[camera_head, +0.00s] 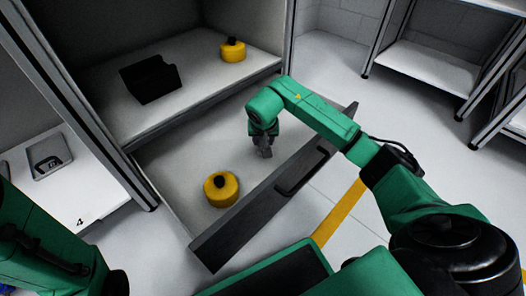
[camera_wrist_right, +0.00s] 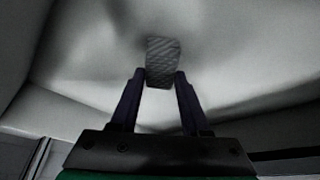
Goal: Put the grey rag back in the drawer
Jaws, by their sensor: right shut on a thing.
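The drawer (camera_head: 178,157) is pulled open below the shelf, with its dark front panel (camera_head: 238,220) toward me. My right gripper (camera_head: 264,150) is inside the drawer's outline, pointing down, near its right end. In the right wrist view the two dark fingers (camera_wrist_right: 160,90) are shut on the grey rag (camera_wrist_right: 163,55), a small textured piece between the fingertips. The rag also shows as a small grey patch (camera_head: 265,153) in the head view. Whether it touches the drawer floor I cannot tell. My left arm shows at the lower left; its gripper is out of view.
A yellow round object with a black knob (camera_head: 221,189) stands in the drawer. A similar one (camera_head: 233,50) and a black box (camera_head: 151,79) stand on the shelf above. A white surface marked 4 (camera_head: 95,205) is at the left. The drawer floor between is clear.

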